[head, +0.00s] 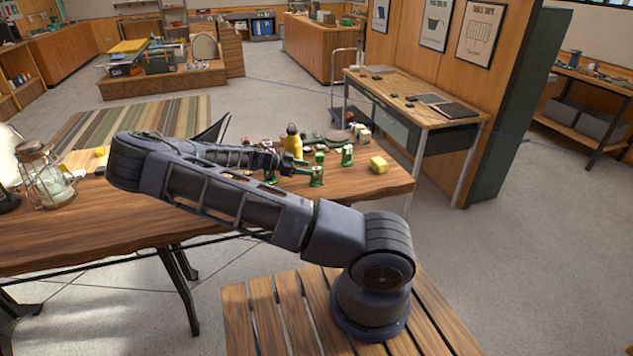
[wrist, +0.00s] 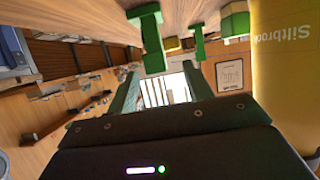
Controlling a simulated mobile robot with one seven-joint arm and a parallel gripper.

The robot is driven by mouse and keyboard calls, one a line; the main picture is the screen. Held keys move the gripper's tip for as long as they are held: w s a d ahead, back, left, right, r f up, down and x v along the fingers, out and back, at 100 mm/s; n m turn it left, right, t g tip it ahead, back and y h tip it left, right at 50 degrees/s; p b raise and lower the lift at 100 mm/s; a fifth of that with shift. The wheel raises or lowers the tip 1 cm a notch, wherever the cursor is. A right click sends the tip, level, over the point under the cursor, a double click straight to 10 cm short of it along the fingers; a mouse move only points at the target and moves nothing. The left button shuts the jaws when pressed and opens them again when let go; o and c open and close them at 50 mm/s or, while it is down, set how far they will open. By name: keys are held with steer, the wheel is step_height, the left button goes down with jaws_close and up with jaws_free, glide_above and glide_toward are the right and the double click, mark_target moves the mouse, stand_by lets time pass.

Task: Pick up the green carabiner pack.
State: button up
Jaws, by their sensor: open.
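Several small green items stand at the right end of the wooden table, and one of them (head: 317,177) is near the front edge. Another green item (head: 347,155) stands to its right. I cannot tell which is the green carabiner pack. My gripper (head: 291,165) is low over the table beside these items, open, with nothing seen between its fingers. In the wrist view, my gripper (wrist: 162,85) shows two green-looking fingers spread apart. Beyond them are a green upright item (wrist: 151,40) and another green item (wrist: 198,42). My arm partly hides the tabletop.
A yellow bottle-like item (head: 293,142) stands close behind my gripper; a large yellow surface with lettering (wrist: 285,70) fills the right of the wrist view. A yellow block (head: 379,165) sits near the table's (head: 130,225) right end. A glass lantern (head: 45,180) stands at the left.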

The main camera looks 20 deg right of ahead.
mark_target(320, 173)
steer(key=shift+d+f, duration=0.1)
steer(key=shift+f, duration=0.3)
steer(key=shift+d+f, duration=0.15)
steer(key=shift+d, duration=0.15)
steer(key=shift+s+x, duration=0.15)
steer(key=shift+x, duration=1.5)
steer(key=shift+s+x, duration=0.1)
steer(key=shift+x, duration=1.6)
steer(key=shift+c, duration=0.4)
jaws_close()
